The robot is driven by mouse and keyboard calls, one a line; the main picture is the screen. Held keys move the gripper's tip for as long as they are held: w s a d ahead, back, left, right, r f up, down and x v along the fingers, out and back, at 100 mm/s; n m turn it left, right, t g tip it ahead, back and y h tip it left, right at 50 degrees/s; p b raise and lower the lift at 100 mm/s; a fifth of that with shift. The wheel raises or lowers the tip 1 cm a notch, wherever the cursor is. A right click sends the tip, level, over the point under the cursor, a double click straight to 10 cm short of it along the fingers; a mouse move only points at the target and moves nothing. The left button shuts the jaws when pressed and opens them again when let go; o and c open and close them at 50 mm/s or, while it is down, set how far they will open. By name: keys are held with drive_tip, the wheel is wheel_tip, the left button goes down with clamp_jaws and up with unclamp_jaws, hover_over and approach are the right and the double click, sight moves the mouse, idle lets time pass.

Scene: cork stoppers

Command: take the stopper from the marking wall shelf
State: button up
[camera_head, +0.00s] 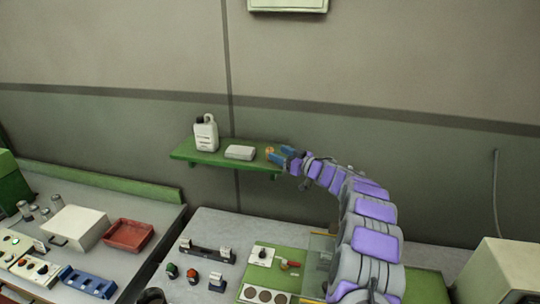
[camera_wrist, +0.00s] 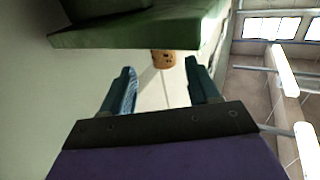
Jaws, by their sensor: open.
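The cork stopper (camera_head: 269,151) is a small orange-brown piece at the right end of the green wall shelf (camera_head: 210,155). In the wrist view the stopper (camera_wrist: 163,59) shows against the edge of the shelf (camera_wrist: 150,32), lined up with the gap between my fingers. My gripper (camera_head: 284,152) is at the shelf's right end, close beside the stopper. In the wrist view my gripper (camera_wrist: 160,75) has its two blue fingers apart with nothing between them. I cannot tell exactly how far the stopper is from the fingertips.
A white jug (camera_head: 206,134) and a white box (camera_head: 240,152) stand on the shelf, left of the stopper. Below is a grey bench with a red tray (camera_head: 128,235), a blue rack (camera_head: 88,282) and a green panel (camera_head: 262,262). The wall is directly behind the shelf.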

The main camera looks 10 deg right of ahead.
sight(269, 148)
drive_tip(key=shift+w+a, duration=0.3)
drive_tip(key=shift+w, duration=0.05)
drive_tip(key=w+a, duration=0.1)
drive_tip(key=a, duration=0.1)
drive_tip(key=w+a, duration=0.1)
drive_tip(key=a, duration=0.1)
drive_tip(key=shift+w, duration=0.4)
drive_tip(key=shift+d+r, duration=0.1)
drive_tip(key=shift+d, duration=0.7)
drive_tip(key=c, duration=0.4)
drive_tip(key=shift+a, duration=0.6)
drive_tip(key=c, duration=0.6)
drive_tip(key=shift+d, duration=0.1)
